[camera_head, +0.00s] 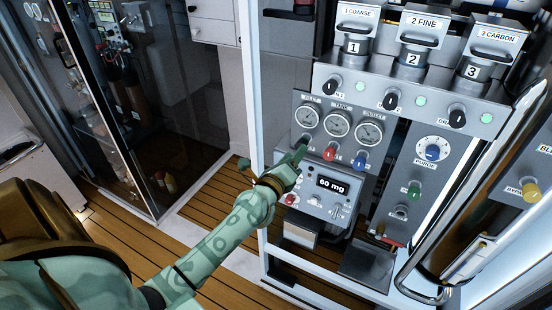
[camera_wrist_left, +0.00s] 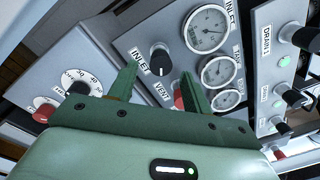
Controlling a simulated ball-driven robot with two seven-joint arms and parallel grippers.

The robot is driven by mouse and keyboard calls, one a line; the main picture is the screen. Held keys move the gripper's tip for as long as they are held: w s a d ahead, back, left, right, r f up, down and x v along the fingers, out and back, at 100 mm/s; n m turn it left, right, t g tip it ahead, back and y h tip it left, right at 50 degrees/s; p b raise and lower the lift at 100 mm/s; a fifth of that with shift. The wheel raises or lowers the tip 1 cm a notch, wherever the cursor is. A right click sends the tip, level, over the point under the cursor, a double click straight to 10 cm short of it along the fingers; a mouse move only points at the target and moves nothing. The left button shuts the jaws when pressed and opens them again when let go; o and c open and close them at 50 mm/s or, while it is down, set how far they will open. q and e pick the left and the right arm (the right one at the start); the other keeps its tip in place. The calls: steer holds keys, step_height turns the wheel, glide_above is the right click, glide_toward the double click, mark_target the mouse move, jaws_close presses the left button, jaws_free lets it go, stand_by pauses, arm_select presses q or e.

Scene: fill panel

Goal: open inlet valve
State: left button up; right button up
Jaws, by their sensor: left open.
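The inlet valve is a black knob (camera_wrist_left: 160,60) with a white mark, beside an INLET label on the grey panel in the left wrist view. In that view it stands beyond and between the two green fingers of my left gripper (camera_wrist_left: 160,82), apart from them. The fingers are open and empty. In the head view my left gripper (camera_head: 300,153) is at the panel's left side, below the left gauge, and largely covers the inlet knob. A red knob (camera_wrist_left: 179,97) by a VENT label is partly hidden behind the right finger. My right gripper is not in view.
Round gauges (camera_head: 337,123) sit above the red knob (camera_head: 328,154) and a blue knob (camera_head: 360,161). Below is a box with a "60 mg" display (camera_head: 332,185). Black knobs and green lamps line the upper panel. A metal rail (camera_head: 470,190) stands at right.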

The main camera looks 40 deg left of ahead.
arm_select(q)
steer(key=s+d+b, duration=0.1)
steer(key=s+d, duration=0.1)
steer(key=s, duration=1)
steer(key=shift+s+f, duration=0.3)
steer(key=shift+s, duration=0.05)
steer(key=shift+d, duration=0.1)
